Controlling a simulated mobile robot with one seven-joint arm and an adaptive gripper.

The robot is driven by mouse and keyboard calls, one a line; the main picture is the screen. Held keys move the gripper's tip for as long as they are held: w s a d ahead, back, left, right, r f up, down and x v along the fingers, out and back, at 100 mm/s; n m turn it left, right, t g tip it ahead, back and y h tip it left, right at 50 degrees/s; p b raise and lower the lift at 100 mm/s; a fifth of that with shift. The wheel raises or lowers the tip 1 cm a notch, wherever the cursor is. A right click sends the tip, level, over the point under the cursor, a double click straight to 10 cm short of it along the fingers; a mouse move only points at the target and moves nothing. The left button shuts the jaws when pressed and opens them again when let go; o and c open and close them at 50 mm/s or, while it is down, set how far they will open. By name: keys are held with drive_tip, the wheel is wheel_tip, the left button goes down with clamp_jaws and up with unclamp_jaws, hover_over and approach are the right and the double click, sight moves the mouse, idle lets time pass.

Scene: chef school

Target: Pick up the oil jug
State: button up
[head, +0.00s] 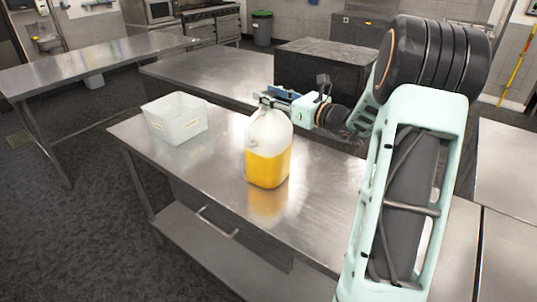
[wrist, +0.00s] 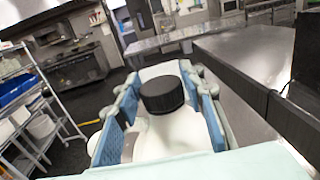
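The oil jug (head: 267,165) is a translucent white jug, about half full of yellow oil. It stands upright on the steel table (head: 215,168) in the head view. My gripper (head: 271,101) is at the jug's top, reaching in from the right. In the wrist view, the jug's black cap (wrist: 162,95) and white shoulder lie between the two blue-padded fingers of my gripper (wrist: 168,110). The fingers are spread wider than the cap, with gaps beside it. Whether a pad touches the jug lower down is hidden.
A white plastic bin (head: 176,121) stands on the same table, left of the jug. A dark block-like unit (head: 312,65) is behind my gripper. Another steel table (head: 90,67) stands at the left. The tabletop in front of the jug is clear.

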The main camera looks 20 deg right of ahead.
clamp_jaws()
drive_tip(key=shift+w+r, duration=0.15)
drive_tip(key=shift+r, duration=0.2)
